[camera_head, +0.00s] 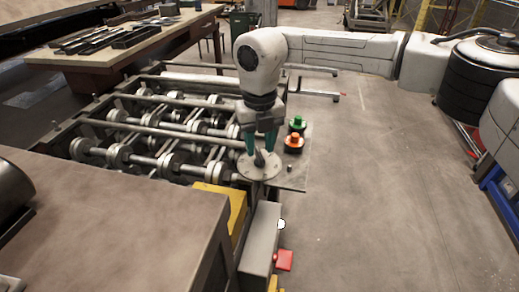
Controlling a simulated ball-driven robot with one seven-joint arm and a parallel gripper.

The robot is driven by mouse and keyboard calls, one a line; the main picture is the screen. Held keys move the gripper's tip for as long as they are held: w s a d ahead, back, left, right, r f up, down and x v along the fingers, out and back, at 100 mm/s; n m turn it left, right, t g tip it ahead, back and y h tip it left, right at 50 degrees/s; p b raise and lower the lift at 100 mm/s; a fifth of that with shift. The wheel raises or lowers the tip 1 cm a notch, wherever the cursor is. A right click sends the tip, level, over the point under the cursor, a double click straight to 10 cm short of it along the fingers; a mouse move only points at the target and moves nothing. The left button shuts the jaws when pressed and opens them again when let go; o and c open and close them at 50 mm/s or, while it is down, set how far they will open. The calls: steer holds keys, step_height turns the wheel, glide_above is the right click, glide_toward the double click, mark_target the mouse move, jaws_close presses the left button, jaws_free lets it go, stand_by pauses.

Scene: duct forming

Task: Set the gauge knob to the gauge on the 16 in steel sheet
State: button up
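The gauge knob (260,158) is a small grey handle on a round pale dial plate (258,172) at the near right corner of the roller machine. My gripper (260,150) points down right over it, with its two teal fingers apart, one on each side above the knob. I see no clear contact between fingers and knob. The dial's markings are too small to read, and the fingers partly cover the knob. I cannot make out a steel sheet with a gauge marking.
A green button (297,122) and an orange-red button (294,141) stand close right of the dial. The roller machine (165,130) lies left. A yellow block (225,203) and grey box (261,240) are in front. A table (120,50) stands back left.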

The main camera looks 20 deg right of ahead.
mark_target(259, 153)
step_height(259, 153, up, 9)
steer(key=b, duration=0.1)
steer(key=shift+f, duration=0.15)
stand_by(0.4)
